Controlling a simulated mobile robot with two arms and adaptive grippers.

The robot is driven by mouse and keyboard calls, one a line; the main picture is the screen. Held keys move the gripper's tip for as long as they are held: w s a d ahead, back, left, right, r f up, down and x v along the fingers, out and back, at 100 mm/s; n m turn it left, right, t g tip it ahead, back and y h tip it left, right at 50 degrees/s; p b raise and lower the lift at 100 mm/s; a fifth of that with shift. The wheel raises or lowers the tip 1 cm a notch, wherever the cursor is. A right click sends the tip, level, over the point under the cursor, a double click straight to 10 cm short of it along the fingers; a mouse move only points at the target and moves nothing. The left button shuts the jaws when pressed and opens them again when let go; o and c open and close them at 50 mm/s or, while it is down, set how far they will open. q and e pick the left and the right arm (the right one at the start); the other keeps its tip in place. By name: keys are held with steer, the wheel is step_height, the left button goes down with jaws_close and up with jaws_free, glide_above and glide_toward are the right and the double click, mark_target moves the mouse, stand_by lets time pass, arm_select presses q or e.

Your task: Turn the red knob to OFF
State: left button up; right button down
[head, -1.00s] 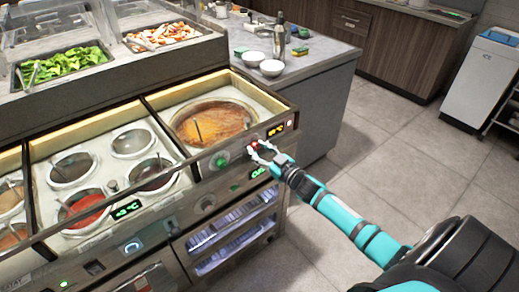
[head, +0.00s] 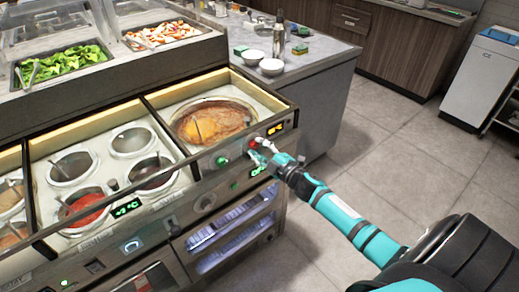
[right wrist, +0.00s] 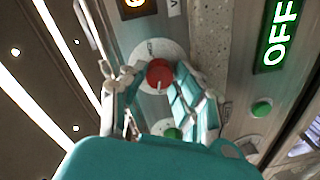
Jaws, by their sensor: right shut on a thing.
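The red knob (head: 252,143) is on the front panel of the counter, below the brown sauce pan at the right end. In the right wrist view the red knob (right wrist: 159,74) sits on a pale round dial plate (right wrist: 147,50). Its marks are too small to read. My right gripper (head: 263,152) is at the panel, with one finger on each side of the knob in the wrist view (right wrist: 146,72), shut on it. The fingers partly hide the dial. My left gripper is not in view.
A green knob (head: 221,161) is left of the red one. An orange display (head: 276,129) is to its right. A green display reading OFF (right wrist: 278,35) and a green button (right wrist: 262,109) are close by. Open tiled floor (head: 400,150) lies to the right.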

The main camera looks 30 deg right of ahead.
steer(key=shift+n, duration=0.5)
steer(key=c, duration=1)
jaws_free()
steer(key=shift+s, duration=0.15)
steer(key=shift+s+f, duration=0.1)
steer(key=shift+s, duration=0.2)
steer(key=s, duration=0.7)
steer(key=shift+d+r, duration=0.3)
steer(key=shift+r, duration=0.05)
steer(key=shift+f, duration=0.1)
